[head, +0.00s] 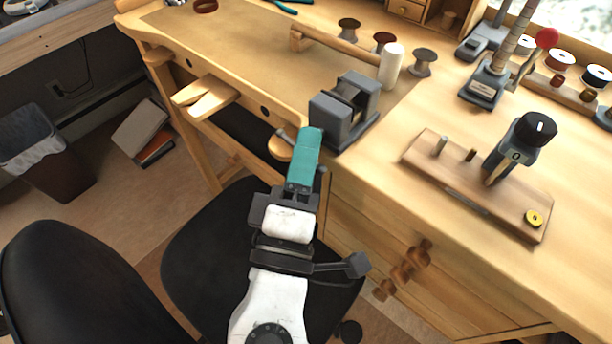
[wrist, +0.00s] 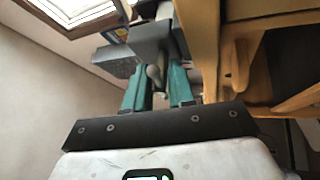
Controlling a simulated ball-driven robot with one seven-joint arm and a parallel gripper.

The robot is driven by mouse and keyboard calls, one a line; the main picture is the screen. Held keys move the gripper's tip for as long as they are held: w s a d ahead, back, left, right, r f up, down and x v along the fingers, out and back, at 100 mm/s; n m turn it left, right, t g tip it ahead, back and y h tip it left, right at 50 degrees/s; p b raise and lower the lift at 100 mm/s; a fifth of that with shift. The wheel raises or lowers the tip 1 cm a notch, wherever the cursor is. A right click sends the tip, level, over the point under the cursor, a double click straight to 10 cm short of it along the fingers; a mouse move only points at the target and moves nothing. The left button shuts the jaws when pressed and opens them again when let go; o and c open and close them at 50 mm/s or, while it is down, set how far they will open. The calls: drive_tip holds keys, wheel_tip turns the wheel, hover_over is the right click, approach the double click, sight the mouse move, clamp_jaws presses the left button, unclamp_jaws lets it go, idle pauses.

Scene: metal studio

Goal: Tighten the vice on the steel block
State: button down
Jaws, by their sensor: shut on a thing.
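The dark grey vice (head: 335,118) sits at the bench's front edge in the head view. Its grey body also shows in the wrist view (wrist: 150,38). A darker grey piece (head: 350,92), seemingly the steel block, lies between the jaws; I cannot tell whether both jaws touch it. My gripper (head: 310,135) with teal fingers is at the vice's front side, below its near jaw. In the wrist view my gripper (wrist: 158,85) is shut on the grey vice handle (wrist: 153,74), which shows between the two fingers. The fingers hide most of the handle in the head view.
A white-headed mallet (head: 391,66) and several spools lie behind the vice. A wooden bench pin (head: 205,98) juts out left. A black chair (head: 225,250) is below my arm.

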drive_tip(key=m+h+b, duration=0.2)
drive_tip(key=m+b, duration=0.1)
drive_tip(key=b, duration=0.3)
drive_tip(key=m+h+b, duration=0.2)
drive_tip(key=m+b, duration=0.2)
drive_tip(key=b, duration=0.2)
drive_tip(key=f+m+h+b, duration=0.1)
drive_tip(key=m+h+b, duration=0.2)
drive_tip(key=b, duration=0.3)
drive_tip(key=shift+w+a+f+m+t, duration=0.1)
drive_tip(key=shift+w+a+m+t, duration=0.1)
drive_tip(key=shift+m+t, duration=0.25)
drive_tip(key=shift+m+b, duration=0.35)
drive_tip(key=c, duration=1.1)
unclamp_jaws()
drive_tip(key=shift+r, duration=0.2)
drive_tip(key=shift+o, duration=0.2)
drive_tip(key=shift+r, duration=0.15)
